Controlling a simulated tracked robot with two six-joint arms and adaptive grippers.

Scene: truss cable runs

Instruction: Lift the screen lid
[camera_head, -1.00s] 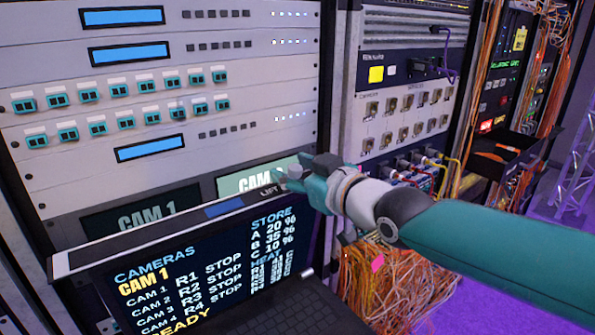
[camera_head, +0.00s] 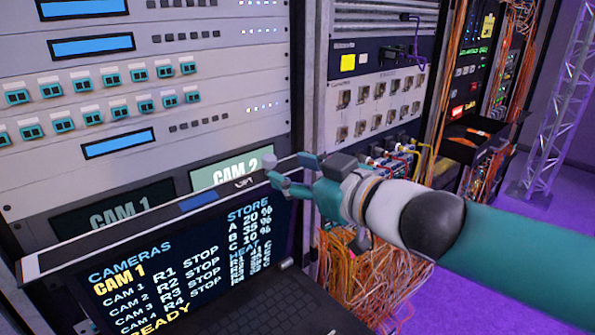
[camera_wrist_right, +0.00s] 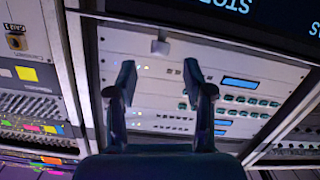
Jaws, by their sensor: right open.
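The screen lid (camera_head: 190,255) stands up at a tilt behind a dark keyboard, showing CAMERAS and STORE text. Its light top bar (camera_head: 120,232) carries a lettered label, partly readable, near the right end. My right gripper (camera_head: 287,174) is at that right end, with its fingers spread. I cannot tell whether it touches the lid. In the right wrist view my open fingers (camera_wrist_right: 160,78) have an empty gap, with a small grey tab (camera_wrist_right: 160,47) just beyond the tips. The lid's screen (camera_wrist_right: 270,20) shows there at the top right. My left gripper is out of view.
A rack panel (camera_head: 215,90) with teal connectors and blue displays rises behind the lid. Two screens, CAM 1 (camera_head: 105,212) and CAM 2 (camera_head: 225,172), sit just above the bar. Orange cables (camera_head: 365,280) hang below my right arm. Purple floor lies at the right.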

